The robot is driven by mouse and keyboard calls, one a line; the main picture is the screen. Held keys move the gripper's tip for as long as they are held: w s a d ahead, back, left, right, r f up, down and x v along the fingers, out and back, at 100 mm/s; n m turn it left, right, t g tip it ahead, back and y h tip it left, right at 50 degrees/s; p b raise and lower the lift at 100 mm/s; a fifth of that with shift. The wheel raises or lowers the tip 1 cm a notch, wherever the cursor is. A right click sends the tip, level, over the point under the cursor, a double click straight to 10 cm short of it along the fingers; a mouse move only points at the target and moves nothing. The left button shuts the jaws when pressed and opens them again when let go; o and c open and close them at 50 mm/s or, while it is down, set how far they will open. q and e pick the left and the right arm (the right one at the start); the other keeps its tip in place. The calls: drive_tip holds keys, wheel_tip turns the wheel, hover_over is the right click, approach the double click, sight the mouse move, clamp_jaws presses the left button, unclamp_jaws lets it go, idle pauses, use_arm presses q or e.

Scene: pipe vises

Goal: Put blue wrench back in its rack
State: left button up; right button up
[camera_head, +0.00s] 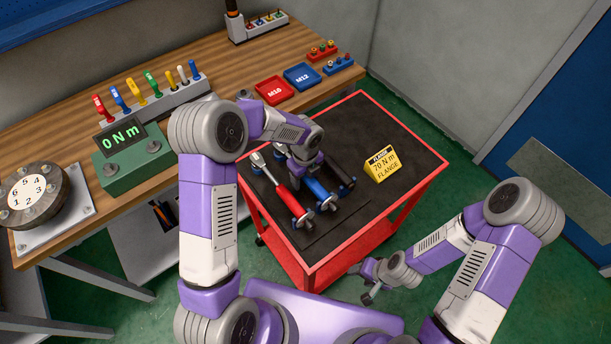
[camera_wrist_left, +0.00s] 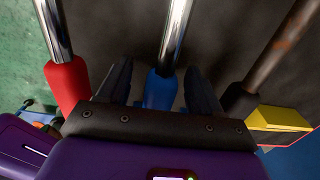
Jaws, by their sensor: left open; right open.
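The blue wrench (camera_head: 320,192) lies on the dark top of the red cart, between a red-handled wrench (camera_head: 287,199) and a black-handled one (camera_head: 343,178). My left gripper (camera_head: 303,168) is over the blue wrench and hides part of it. In the left wrist view the blue handle (camera_wrist_left: 160,92) sits between the two spread fingers of my left gripper (camera_wrist_left: 158,82), with its chrome shaft running away from them. Whether the fingers touch it I cannot tell. My right gripper (camera_head: 368,283) is open and empty beside the cart's front edge. I cannot make out which holder is the blue wrench's rack.
The red cart (camera_head: 345,255) has a yellow FLANGE 70 N m sign (camera_head: 382,166) on its right. The wooden bench (camera_head: 235,65) carries a rack of several coloured tools (camera_head: 165,105), a green torque display (camera_head: 130,155), a red M10 tray (camera_head: 274,90) and a blue M12 tray (camera_head: 302,76).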

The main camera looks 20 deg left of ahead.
use_arm(q)
drive_tip(key=shift+r+p, duration=0.65)
drive_tip(key=shift+r, duration=3.15)
